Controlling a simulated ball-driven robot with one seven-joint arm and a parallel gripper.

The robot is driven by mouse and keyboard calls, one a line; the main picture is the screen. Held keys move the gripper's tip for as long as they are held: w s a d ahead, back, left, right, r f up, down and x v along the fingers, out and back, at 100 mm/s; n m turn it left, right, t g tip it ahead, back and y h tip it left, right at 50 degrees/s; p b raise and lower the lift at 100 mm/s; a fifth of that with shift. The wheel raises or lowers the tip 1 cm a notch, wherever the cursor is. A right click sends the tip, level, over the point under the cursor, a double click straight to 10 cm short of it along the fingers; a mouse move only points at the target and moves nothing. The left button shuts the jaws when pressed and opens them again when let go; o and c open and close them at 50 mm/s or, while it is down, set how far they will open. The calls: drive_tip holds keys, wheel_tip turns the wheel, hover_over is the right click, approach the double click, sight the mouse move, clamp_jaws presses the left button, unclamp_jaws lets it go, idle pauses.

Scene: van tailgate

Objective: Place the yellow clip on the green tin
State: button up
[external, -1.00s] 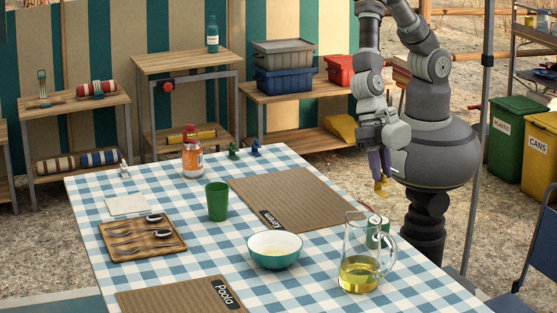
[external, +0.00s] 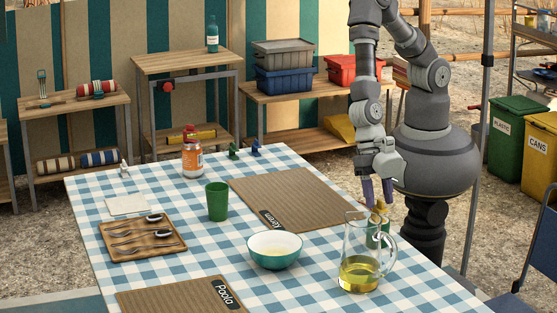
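The yellow clip (external: 380,209) is upright at the top of the green tin (external: 384,238), and it appears to rest on it. The tin stands at the table's right edge, partly hidden behind the glass jug. My gripper (external: 378,201) points down just above the tin. Its two dark purple fingers are spread apart, one on each side of the clip's upper part. The clip looks free between them, though the exact contact is too small to see.
The glass jug (external: 357,274) with yellow liquid stands close in front of the tin. A white and teal bowl (external: 274,261) is to its left. A brown placemat (external: 292,199) lies behind them, and a green cup (external: 217,203) stands farther left.

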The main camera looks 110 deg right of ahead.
drive_tip(key=p+v, duration=0.5)
drive_tip(key=v, duration=0.7)
drive_tip(key=shift+r, duration=0.25)
